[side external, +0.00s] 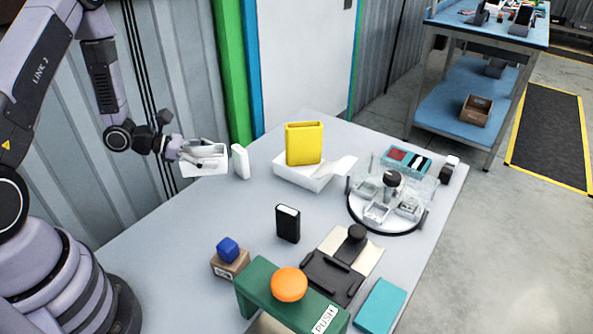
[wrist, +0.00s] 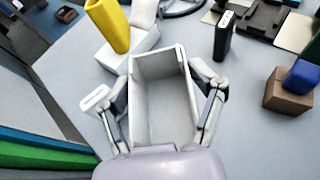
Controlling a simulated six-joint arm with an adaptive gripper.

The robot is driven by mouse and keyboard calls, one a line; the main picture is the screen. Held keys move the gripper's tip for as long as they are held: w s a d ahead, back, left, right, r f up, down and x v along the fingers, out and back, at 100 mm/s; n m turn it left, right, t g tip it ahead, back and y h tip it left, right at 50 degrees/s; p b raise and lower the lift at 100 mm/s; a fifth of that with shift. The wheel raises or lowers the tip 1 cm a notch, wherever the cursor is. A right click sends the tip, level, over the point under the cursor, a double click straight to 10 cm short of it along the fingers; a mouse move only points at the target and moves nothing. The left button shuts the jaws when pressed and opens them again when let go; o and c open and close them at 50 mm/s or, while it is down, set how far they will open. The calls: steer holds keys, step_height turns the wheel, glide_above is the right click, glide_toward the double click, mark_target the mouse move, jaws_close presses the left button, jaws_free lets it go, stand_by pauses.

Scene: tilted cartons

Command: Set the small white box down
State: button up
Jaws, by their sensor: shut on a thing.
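The small white box (wrist: 165,102) is an open carton. In the wrist view it lies between the two fingers of my gripper (wrist: 165,84), with its open side and inside facing the camera. In the side view my gripper (side external: 183,151) is shut on the box (side external: 205,161) at the far left part of the table. The box looks tilted there. I cannot tell whether its lower edge touches the table. The fingers press its two long sides in the wrist view.
A white upright block (side external: 240,161) stands close right of the box. A black box (side external: 288,223), a blue cube (side external: 228,250) on a brown box, and a green stand (side external: 256,282) are nearer. Table between is clear.

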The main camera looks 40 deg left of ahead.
mark_target(224, 208)
step_height(224, 208, down, 13)
steer(key=shift+r, duration=0.1)
stand_by(0.4)
steer(key=shift+f, duration=0.2)
steer(key=o, duration=1.1)
steer(key=shift+c, duration=0.2)
